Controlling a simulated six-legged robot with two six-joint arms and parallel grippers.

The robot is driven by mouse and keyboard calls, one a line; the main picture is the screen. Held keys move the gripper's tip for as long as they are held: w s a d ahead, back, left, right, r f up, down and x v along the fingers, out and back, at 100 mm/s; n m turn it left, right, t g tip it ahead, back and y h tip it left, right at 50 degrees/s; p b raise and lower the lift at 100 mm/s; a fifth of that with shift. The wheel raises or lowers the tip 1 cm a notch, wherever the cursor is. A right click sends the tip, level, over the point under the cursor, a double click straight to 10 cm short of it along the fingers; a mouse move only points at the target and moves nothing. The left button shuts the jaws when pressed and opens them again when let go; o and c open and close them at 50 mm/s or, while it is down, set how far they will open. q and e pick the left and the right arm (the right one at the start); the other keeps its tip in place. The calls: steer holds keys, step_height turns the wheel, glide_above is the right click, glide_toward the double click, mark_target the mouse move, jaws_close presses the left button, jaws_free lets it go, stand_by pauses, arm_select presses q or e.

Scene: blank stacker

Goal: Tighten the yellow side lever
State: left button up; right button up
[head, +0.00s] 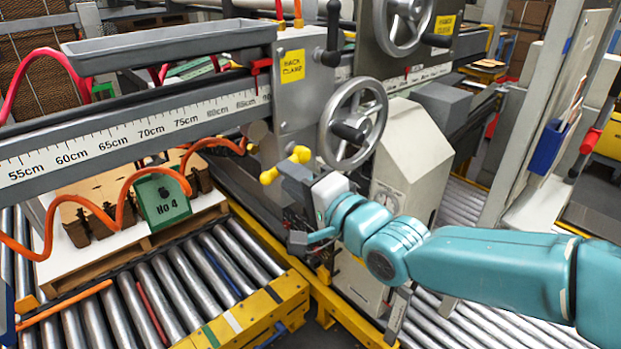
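The yellow side lever (286,165) sticks out from the side of the grey clamp carriage (302,80), below and left of a metal handwheel (352,124). It has a rounded knob at each end and slants up to the right. My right gripper (296,210) is right in front of and just below the lever. Its two dark fingers look spread apart, one high and one low, with nothing seen between them. The upper finger overlaps the lever in the picture; I cannot tell whether they touch. My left gripper is not in view.
A ruled beam (130,138) with a grey tray (170,44) above it runs to the left. Orange hoses (125,200) hang over a pallet (110,255). Metal rollers (180,280) and a yellow frame (255,312) lie below. A beige housing (412,150) stands close behind my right arm.

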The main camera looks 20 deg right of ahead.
steer(key=w+d+f+n+b, duration=0.4)
steer(key=n+b, duration=0.3)
steer(key=n, duration=1)
steer(key=p+v, duration=0.1)
steer(key=v, duration=0.8)
steer(key=shift+m, duration=0.3)
stand_by(0.4)
